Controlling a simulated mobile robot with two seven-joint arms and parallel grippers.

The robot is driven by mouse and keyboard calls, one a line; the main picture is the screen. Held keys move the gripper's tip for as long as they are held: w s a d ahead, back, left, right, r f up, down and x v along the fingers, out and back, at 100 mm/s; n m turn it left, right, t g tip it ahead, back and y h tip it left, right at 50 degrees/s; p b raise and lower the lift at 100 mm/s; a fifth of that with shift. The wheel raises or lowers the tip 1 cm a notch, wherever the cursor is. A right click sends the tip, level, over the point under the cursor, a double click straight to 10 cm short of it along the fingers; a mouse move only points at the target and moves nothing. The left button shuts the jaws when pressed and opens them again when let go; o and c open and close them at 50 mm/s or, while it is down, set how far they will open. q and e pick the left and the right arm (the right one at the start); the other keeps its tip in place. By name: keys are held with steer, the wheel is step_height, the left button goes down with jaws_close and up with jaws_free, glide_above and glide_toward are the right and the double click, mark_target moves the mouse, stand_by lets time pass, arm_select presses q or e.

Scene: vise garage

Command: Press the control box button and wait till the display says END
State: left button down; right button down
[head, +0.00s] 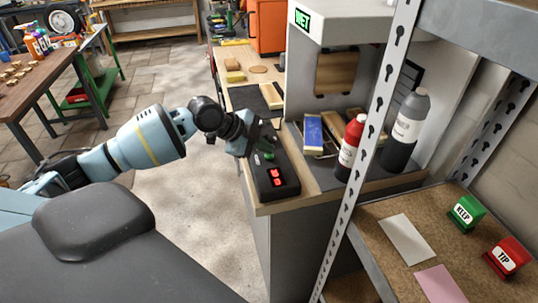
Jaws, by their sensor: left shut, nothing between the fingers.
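The black control box (289,187) lies at the near left corner of the grey cabinet's worktop. Its red lit display (277,178) faces up; the characters are too small to read surely. A green button (268,155) shows just beyond the display. My left gripper (262,150) is shut and empty, over the far part of the box at the button. It partly hides the button, and I cannot tell whether it touches or presses it. My right gripper is not in view.
A red bottle (351,150) and a grey bottle (405,130) stand right of the box. A perforated metal post (372,133) rises in front. A shelf (375,245) at lower right holds cards and KEEP and TIP blocks. The floor at left is open.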

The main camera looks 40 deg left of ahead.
mark_target(265, 156)
arm_select(q)
steer(key=shift+f, duration=0.5)
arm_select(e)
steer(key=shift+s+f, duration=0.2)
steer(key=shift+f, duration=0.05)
arm_select(q)
steer(key=shift+r, duration=0.15)
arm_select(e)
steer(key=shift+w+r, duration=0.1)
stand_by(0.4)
arm_select(q)
steer(key=shift+r+p, duration=0.35)
steer(key=shift+r, duration=0.4)
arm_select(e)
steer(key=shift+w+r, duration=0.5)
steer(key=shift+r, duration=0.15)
arm_select(q)
steer(key=shift+r, duration=0.1)
